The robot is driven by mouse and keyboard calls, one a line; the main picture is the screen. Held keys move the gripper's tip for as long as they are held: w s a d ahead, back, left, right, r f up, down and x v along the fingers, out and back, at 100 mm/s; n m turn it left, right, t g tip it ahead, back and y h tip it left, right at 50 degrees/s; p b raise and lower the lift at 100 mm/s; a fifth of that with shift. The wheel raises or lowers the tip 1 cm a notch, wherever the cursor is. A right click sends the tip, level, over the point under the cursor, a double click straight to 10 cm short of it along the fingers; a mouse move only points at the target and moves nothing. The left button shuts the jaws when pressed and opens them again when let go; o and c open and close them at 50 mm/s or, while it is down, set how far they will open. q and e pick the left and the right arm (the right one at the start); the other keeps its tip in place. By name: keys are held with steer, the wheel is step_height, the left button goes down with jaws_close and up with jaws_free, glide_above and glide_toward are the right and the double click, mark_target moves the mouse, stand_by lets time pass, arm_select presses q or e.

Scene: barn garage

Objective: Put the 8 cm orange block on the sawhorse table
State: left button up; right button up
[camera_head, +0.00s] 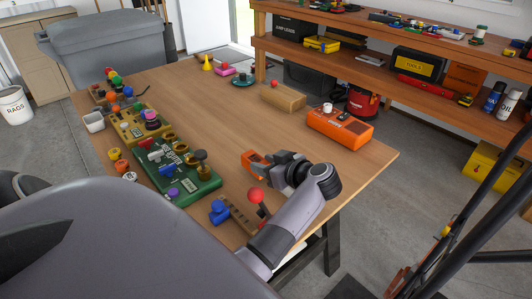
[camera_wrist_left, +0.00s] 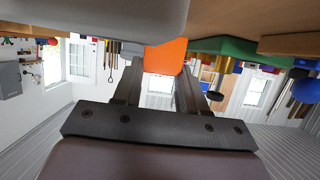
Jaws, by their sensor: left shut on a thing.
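My left gripper (camera_head: 265,161) is shut on the orange block (camera_head: 251,160), low over the front right part of the wooden sawhorse table (camera_head: 205,100). In the left wrist view the orange block (camera_wrist_left: 166,56) shows between the two fingers of the left gripper (camera_wrist_left: 160,75). The fingers partly hide the block in the head view. I cannot tell whether the block touches the tabletop. My right gripper is not in view.
A green toy board (camera_head: 180,180), a wooden board of knobs (camera_head: 140,125) and a red-knobbed lever (camera_head: 257,195) flank the gripper's left and front. An orange case (camera_head: 340,128) and a wooden block (camera_head: 283,97) stand beyond. The table's middle is clear.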

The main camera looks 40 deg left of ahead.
arm_select(q)
steer(key=shift+f, duration=0.5)
steer(key=shift+f, duration=0.6)
steer(key=o, duration=1.1)
steer(key=shift+s+f, duration=0.1)
steer(key=shift+o, duration=0.2)
